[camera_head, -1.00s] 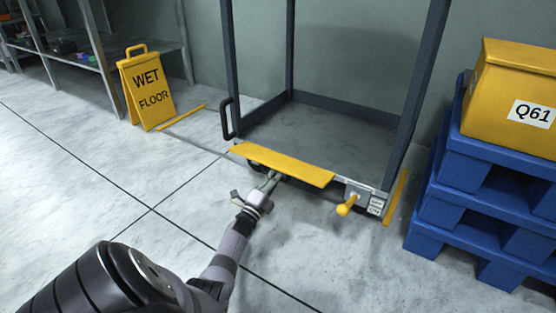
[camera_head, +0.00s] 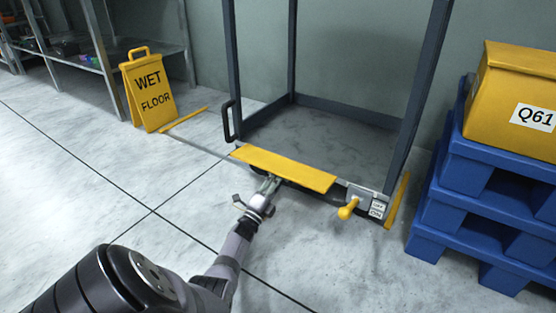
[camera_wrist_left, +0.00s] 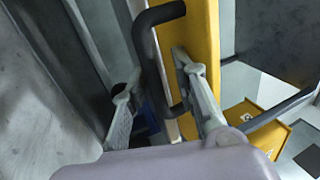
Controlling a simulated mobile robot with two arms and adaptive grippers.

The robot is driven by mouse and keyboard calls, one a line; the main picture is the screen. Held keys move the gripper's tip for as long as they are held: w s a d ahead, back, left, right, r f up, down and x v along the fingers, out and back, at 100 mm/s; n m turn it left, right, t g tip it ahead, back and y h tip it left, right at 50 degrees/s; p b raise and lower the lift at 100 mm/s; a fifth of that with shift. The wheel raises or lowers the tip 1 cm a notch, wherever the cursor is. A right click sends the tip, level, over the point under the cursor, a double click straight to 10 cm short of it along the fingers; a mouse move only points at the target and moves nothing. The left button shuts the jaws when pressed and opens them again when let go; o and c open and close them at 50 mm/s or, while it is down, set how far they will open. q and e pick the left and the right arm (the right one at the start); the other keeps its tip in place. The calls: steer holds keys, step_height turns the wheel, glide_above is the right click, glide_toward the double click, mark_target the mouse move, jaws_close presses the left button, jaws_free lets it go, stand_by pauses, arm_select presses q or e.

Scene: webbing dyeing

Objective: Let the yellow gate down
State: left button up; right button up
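The yellow gate (camera_head: 283,168) is a flat yellow panel low across the front of the dark-framed cage. My left gripper (camera_head: 269,184) is at its near edge, partly hidden by it. In the left wrist view, a black bent handle (camera_wrist_left: 150,62) stands against the yellow panel (camera_wrist_left: 201,30). The two fingers of my left gripper (camera_wrist_left: 158,85) are apart, one on each side of the handle, with a gap still visible. I cannot tell whether either finger touches it. My right gripper is not in view.
A yellow lever (camera_head: 348,208) and an ON/OFF label (camera_head: 377,209) are at the cage's front right corner. Blue pallets (camera_head: 480,215) with a yellow Q61 box (camera_head: 512,95) stand right. A wet floor sign (camera_head: 148,90) stands left. The floor in front is clear.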

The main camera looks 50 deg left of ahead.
arm_select(q)
steer(key=shift+r, duration=0.25)
step_height(320, 180, up, 10)
steer(key=shift+f, duration=0.1)
stand_by(0.5)
steer(key=shift+d, duration=0.1)
